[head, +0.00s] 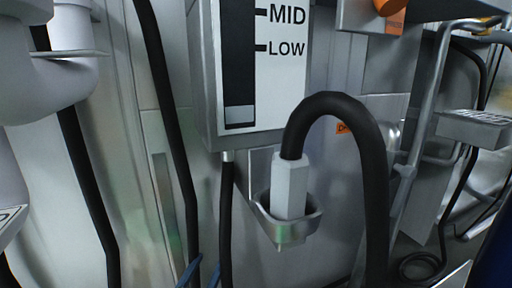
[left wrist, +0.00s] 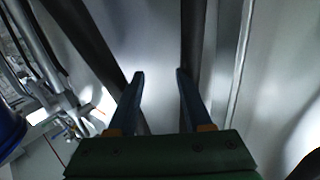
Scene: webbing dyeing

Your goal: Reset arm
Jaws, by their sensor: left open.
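My left gripper (head: 201,270) shows only as two blue fingertips at the bottom edge of the head view, left of the holder cup. In the left wrist view its two blue fingers (left wrist: 160,75) stand apart with nothing between them, in front of a pale metal surface and dark hoses. The rest of this gripper is hidden below the head view's edge. My right gripper is not in view.
A white nozzle (head: 290,188) on a thick black hose (head: 374,170) sits upright in a metal holder cup (head: 288,231). Above it hangs a level gauge box (head: 280,90) marked MID and LOW. Black hoses (head: 172,110) hang at left; pipes and a metal frame stand at right.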

